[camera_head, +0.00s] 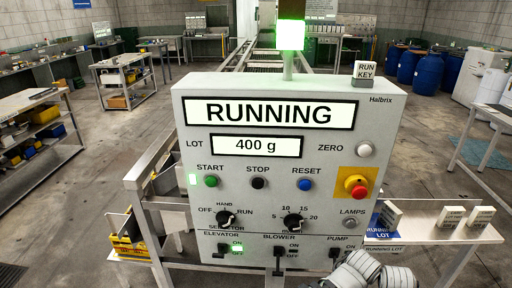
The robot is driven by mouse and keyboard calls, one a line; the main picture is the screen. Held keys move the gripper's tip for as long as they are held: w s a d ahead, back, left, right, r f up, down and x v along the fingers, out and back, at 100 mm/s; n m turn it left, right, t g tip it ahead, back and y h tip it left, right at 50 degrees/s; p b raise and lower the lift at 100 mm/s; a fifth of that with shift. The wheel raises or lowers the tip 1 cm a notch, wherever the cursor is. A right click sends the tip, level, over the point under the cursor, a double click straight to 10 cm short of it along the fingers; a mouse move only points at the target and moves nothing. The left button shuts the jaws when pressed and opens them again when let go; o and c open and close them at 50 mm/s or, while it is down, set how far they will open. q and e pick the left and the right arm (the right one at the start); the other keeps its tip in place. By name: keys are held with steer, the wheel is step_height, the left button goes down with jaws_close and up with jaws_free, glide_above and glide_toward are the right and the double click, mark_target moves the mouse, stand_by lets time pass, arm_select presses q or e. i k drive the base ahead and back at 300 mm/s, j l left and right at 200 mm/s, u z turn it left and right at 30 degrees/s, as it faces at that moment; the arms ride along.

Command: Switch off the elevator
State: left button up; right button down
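The grey control panel (185,150) stands in front of me. The elevator switch (222,250) is a small black lever at the panel's lower left, under the label ELEVATOR. A green light (238,248) glows beside it at its ON/OFF marks. I cannot tell the lever's exact position. The panel display (270,114) reads RUNNING. My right gripper (362,272) shows as grey jointed parts at the bottom edge, right of and below the pump switch (335,252). Its fingertips are not clear. My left gripper is not in view.
The blower switch (278,258) sits between the elevator and pump switches. Above are the selector knob (225,219), start button (211,181), stop button (259,183) and red emergency button (356,186). A side shelf (430,232) with small labelled blocks lies right.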

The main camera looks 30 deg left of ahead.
mark_target(219, 255)
steer(key=k+u, duration=0.2)
steer(key=u, duration=1.3)
